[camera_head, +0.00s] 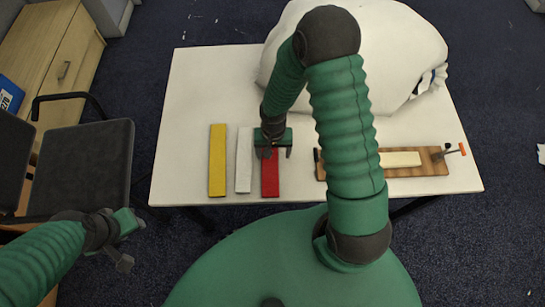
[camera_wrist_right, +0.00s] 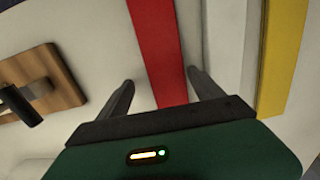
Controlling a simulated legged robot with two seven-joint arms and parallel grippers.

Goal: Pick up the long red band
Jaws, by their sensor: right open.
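The long red band (camera_head: 270,176) lies flat on the white table, the rightmost of three parallel strips. In the right wrist view the red band (camera_wrist_right: 157,45) runs away from me between the two fingers. My right gripper (camera_head: 273,154) is open over the band's far end, with one finger on each side of it; it also shows in the right wrist view (camera_wrist_right: 160,85). I cannot tell its exact height above the table. My left gripper (camera_head: 128,243) is at the lower left, beside the table and away from the strips; its jaw state is unclear.
A white strip (camera_head: 244,160) and a yellow strip (camera_head: 217,160) lie left of the red band. A wooden board (camera_head: 435,161) with a pale block (camera_head: 400,159) lies to the right. A large white sack (camera_head: 400,45) fills the back. A dark chair (camera_head: 85,160) stands left of the table.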

